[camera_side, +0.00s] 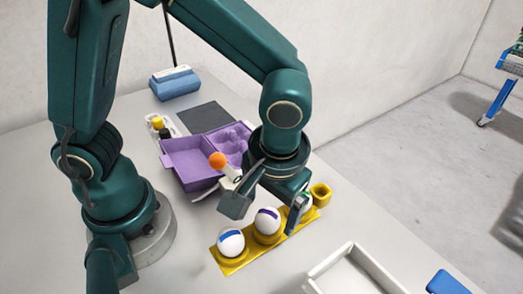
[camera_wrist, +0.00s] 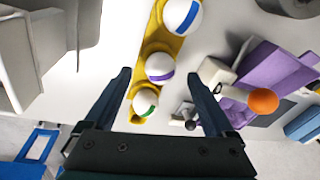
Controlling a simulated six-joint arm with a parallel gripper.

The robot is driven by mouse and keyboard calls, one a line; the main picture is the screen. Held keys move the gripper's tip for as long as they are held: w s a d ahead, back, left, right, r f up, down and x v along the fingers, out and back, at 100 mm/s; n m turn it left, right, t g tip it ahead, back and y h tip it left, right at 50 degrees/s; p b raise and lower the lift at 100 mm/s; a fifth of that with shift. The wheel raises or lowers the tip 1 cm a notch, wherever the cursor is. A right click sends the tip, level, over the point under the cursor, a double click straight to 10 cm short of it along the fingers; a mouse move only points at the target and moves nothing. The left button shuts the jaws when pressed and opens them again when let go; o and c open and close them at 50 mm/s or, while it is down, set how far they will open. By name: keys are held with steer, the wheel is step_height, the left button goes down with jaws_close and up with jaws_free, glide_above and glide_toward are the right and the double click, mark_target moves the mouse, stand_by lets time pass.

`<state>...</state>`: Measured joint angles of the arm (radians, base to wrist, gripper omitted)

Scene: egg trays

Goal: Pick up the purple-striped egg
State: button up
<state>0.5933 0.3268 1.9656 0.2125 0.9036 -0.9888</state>
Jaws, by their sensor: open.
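The purple-striped egg (camera_side: 267,221) is white with a purple band and sits upright in the middle of a yellow holder (camera_side: 237,262). In the wrist view the purple-striped egg (camera_wrist: 160,68) lies ahead of and between the fingers. A blue-striped egg (camera_side: 231,242) sits on one side of it and a green-striped egg (camera_wrist: 145,102) on the other; the green one is mostly hidden by a finger in the side view. My gripper (camera_side: 264,212) is open and empty, above the holder near the purple-striped and green-striped eggs. I cannot tell its exact height above them.
A purple open carton (camera_side: 177,158) stands behind the holder, with an orange ball (camera_side: 217,160) on a white post near it. A white tray (camera_side: 352,262) is at the front right. A blue box (camera_side: 175,84) and a dark mat (camera_side: 206,117) lie farther back.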

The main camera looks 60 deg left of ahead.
steer(key=shift+w+a+f, duration=0.1)
steer(key=shift+a+f, duration=0.05)
steer(key=shift+f, duration=0.6)
steer(key=shift+a+f, duration=0.1)
steer(key=shift+f, duration=0.6)
steer(key=c, duration=0.9)
